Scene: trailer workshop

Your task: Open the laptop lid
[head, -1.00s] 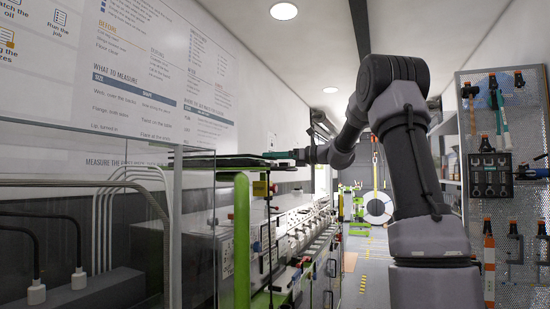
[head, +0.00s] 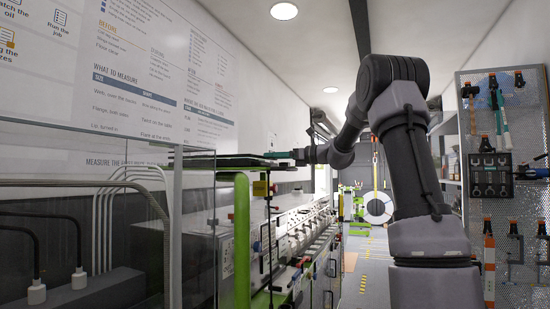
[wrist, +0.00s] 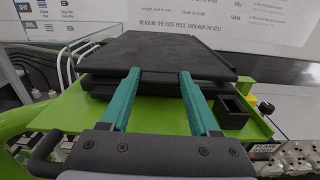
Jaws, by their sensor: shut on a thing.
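The laptop is a dark flat slab in the wrist view. Its lid (wrist: 170,48) lies nearly flat over the base (wrist: 101,88), and the two edges show as separate layers at the front. In the head view the laptop (head: 238,161) is a thin dark edge seen side-on. My gripper (wrist: 160,73) reaches the lid's front edge with its two teal fingers, which stand apart with the lid's edge at their tips. It is shut on the lid. The exact contact at the fingertips is hidden. In the head view the gripper (head: 277,155) is small, at the laptop's right end.
The laptop rests on a green stand (wrist: 62,116). A printed wall board (head: 160,75) rises behind. A tool pegboard (head: 505,180) stands at right.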

